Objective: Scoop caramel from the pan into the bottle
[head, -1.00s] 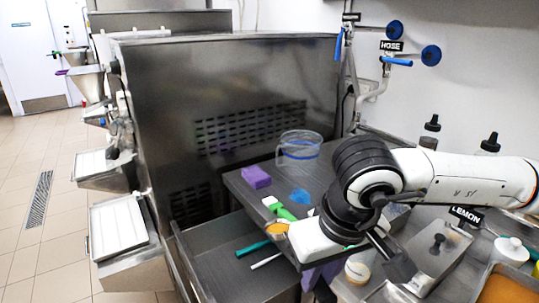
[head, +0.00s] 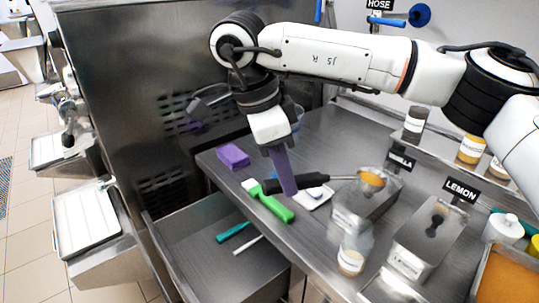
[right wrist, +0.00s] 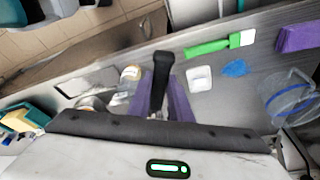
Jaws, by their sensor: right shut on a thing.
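My right gripper (head: 283,172), with purple fingers, is shut on the black handle (head: 315,181) of a scoop. The scoop's bowl (head: 371,178) points right, holds orange-brown caramel and appears above a metal lidded container. In the right wrist view the black handle (right wrist: 162,72) stands between the purple fingers (right wrist: 163,98). A clear bottle (head: 351,256) with a cream-coloured lower part stands near the counter's front edge, below the scoop in the picture; it seems to show in the right wrist view (right wrist: 130,76). The pan of orange caramel (head: 508,278) is at the lower right, partly cut off. My left gripper is not visible.
A green brush (head: 268,201), a purple sponge (head: 233,157) and a white item (head: 315,198) lie on the counter. The LEMON container (head: 430,240) is right of the bottle. A drawer (head: 205,250) stands open below. Bottles (head: 471,148) line the back shelf.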

